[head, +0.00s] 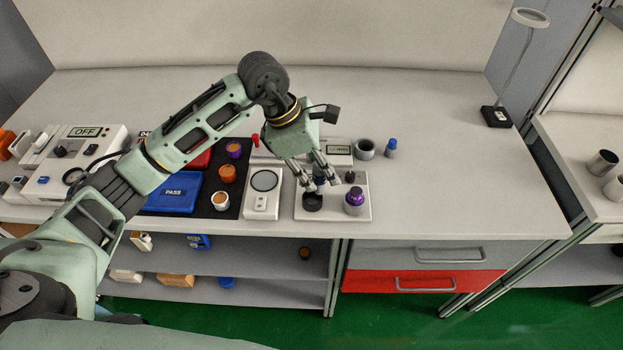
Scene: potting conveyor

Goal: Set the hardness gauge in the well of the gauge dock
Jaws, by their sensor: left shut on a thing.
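The gauge dock is a white plate (334,214) near the front edge of the bench. A round black well (312,203) is on its left part. My left gripper (321,181) comes down from above over the dock, fingers pointing down. It is shut on a small dark upright thing, which looks like the hardness gauge (320,186); the fingers hide much of it. The gauge is just above or at the well's back edge; I cannot tell if they touch. A purple round-topped piece (355,198) stands on the dock's right part. My right gripper is not in view.
Left of the dock stands a white device with a round grey face (264,182). Behind are a grey cup (365,149) and a blue-capped bottle (391,148).

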